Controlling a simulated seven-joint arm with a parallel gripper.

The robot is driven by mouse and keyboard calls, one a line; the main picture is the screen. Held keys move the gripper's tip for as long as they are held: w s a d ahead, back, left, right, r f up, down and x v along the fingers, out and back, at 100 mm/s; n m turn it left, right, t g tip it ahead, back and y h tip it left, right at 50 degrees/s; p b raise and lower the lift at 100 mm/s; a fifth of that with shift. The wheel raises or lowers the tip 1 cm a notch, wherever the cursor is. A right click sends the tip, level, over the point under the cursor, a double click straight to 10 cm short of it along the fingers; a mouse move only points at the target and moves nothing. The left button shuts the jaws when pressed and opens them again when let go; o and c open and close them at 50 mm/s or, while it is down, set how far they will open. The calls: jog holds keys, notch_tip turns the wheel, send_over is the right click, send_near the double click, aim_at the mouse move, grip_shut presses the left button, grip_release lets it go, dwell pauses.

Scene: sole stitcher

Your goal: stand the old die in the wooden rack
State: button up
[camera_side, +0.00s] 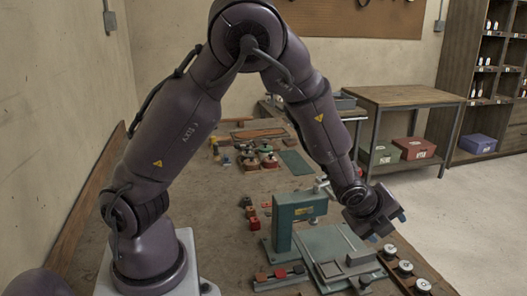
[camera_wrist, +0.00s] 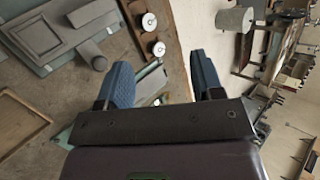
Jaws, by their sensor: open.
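My gripper (camera_side: 387,226) is open, raised near the right edge of the bench beside the green press. In the wrist view its two blue fingers are spread with nothing held between them (camera_wrist: 162,85). A low rack (camera_side: 270,286) holding dark and reddish blocks sits at the front of the bench, left of the press's plate; it may be the wooden rack. A small dark block (camera_side: 357,258) lies on the plate's right part. I cannot tell which piece is the old die. My gripper is apart from all these pieces.
The green press (camera_side: 289,222) stands behind its flat plate (camera_side: 326,243). Round pale knobs (camera_side: 405,267) line a wooden strip along the bench's right edge. Small red blocks (camera_side: 253,223) lie left of the press. A wooden-framed tray (camera_wrist: 18,122) shows in the wrist view.

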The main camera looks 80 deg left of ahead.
jog(key=s+r+n+g+h, duration=0.1)
jog(key=s+r+n, duration=0.8)
jog(key=s, duration=0.3)
jog(key=s+a+r+n+g+h, duration=0.1)
jog(key=s+r+n+g, duration=0.1)
jog(key=s+r+n, duration=0.7)
jog(key=s, duration=0.4)
jog(key=shift+a+r+n, duration=0.15)
jog(key=shift+a+n, duration=0.1)
jog(key=shift+n, duration=0.15)
